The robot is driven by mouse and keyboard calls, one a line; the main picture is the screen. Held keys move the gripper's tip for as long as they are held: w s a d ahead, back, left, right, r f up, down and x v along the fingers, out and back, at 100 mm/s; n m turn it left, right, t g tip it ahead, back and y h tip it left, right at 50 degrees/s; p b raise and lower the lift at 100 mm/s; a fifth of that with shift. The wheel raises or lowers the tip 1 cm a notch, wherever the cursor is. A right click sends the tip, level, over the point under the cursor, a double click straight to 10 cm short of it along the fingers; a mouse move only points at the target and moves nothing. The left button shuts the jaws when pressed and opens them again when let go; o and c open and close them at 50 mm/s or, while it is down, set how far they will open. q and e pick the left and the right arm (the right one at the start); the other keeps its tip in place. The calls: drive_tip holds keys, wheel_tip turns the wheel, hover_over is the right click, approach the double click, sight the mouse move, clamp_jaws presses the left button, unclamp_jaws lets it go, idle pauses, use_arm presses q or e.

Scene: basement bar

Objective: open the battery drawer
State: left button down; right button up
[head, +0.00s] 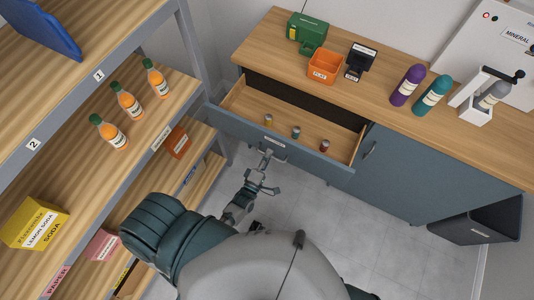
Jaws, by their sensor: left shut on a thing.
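The battery drawer (226,121) is a long blue-fronted wooden drawer under the counter, pulled well out. Inside it stand small cylinders that look like batteries: a yellow one (269,120), a grey one (296,132) and a red one (325,146). A label sits on the front near the handle (272,151). My left gripper (267,156) is at the middle of the drawer front, shut on the handle. Its fingertips are small and partly hard to see. My right gripper is not in view.
The counter (395,130) holds an orange bin (325,66), a green case (308,32), a black device (359,62) and bottles. A closed blue cabinet door (385,178) is right of the drawer. Shelves (150,135) with orange bottles stand left. Grey floor (330,225) is clear before the drawer.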

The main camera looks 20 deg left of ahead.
use_arm(q)
drive_tip(key=c, duration=1.2)
unclamp_jaws()
drive_tip(key=shift+d+f, duration=0.3)
drive_tip(key=shift+d, duration=0.3)
drive_tip(key=shift+d+r, duration=0.15)
drive_tip(key=v, duration=1.2)
